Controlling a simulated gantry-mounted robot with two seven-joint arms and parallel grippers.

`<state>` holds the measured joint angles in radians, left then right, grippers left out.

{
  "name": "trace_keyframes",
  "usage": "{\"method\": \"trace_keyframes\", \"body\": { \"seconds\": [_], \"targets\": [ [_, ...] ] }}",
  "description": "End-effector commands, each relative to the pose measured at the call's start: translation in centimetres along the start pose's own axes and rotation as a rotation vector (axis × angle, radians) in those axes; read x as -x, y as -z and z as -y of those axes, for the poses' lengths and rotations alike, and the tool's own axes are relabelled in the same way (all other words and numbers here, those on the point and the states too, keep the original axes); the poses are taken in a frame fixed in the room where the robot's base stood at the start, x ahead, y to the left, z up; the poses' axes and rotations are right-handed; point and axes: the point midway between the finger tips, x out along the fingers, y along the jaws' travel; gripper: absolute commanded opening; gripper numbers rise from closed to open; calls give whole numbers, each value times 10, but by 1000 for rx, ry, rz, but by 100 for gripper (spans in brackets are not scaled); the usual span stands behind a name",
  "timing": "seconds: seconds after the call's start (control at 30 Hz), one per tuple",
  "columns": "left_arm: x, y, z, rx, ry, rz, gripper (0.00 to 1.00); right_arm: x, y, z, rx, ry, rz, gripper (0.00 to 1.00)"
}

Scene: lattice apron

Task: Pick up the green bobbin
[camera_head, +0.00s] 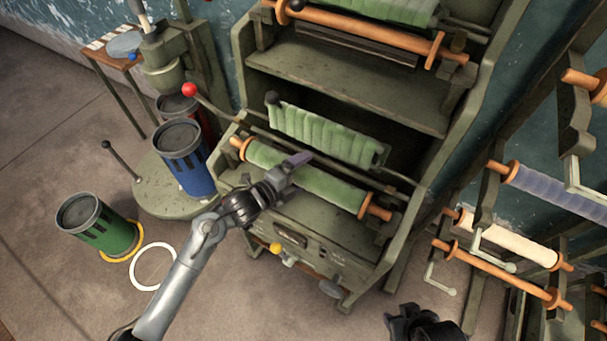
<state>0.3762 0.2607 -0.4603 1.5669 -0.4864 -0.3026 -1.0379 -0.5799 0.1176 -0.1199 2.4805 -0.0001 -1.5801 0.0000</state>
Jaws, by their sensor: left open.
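A green bobbin (335,190) with orange end flanges lies across the front of the green machine (375,95), on its lower level. My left gripper (300,160) is open, with its fingers over the middle of this bobbin and hiding part of it. I cannot tell whether the fingers touch it. A ribbed green roll (325,133) sits just behind and above the bobbin. My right gripper (425,325) shows only as a dark shape at the bottom edge, and its jaws cannot be made out.
A red-knobbed lever (190,90) stands left of the machine. Blue (183,155) and green (100,225) canisters stand further left, with a white ring (153,267) on the floor. A rack at right holds a white bobbin (510,240) and a purple one (560,190).

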Motion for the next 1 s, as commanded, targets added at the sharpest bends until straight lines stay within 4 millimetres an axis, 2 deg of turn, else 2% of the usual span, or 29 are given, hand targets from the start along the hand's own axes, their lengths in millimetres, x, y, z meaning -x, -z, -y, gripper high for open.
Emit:
{"method": "trace_keyframes", "body": {
  "seconds": [0.07,0.57,1.0],
  "targets": [
    [0,0,0,0,0,0,97,0,0,0,-2,2,0,43],
    [0,0,0,1,0,0,22,0,0,0,-1,1,0,43],
    [4,0,7,0,4,1,21,2,0,-2,7,-5,2,43]
  ]
}}
